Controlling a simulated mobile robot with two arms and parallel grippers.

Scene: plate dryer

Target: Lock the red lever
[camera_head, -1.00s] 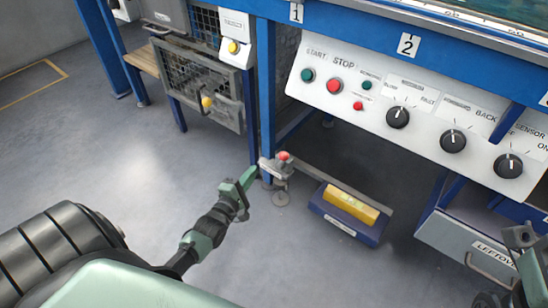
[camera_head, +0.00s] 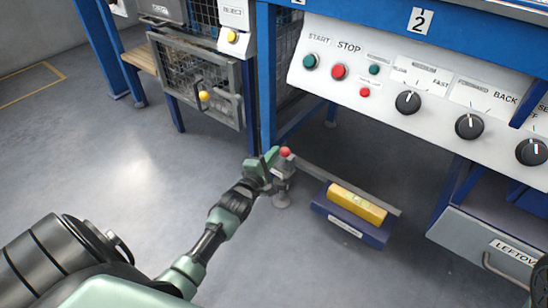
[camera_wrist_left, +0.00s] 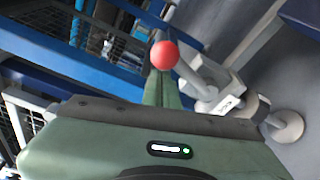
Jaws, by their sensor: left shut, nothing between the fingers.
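The red lever shows as a round red knob (camera_head: 285,152) on a grey metal mount low beside the blue frame post. A grey bar runs from it toward the yellow block. My left gripper (camera_head: 268,160) is shut and empty, right at the left side of the knob. In the left wrist view the red knob (camera_wrist_left: 164,55) appears at the tips of my shut green fingers (camera_wrist_left: 161,88), overlapping them. I cannot tell whether they touch. The lever's arm is partly hidden by my fingers. Only a dark sliver of my right arm shows at the lower right edge.
A blue box with a yellow block (camera_head: 356,204) stands on the floor right of the lever. The blue post (camera_head: 266,90) rises just behind my gripper. The white control panel (camera_head: 440,85) overhangs at right. A mesh cage (camera_head: 200,80) stands at left. Front floor is clear.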

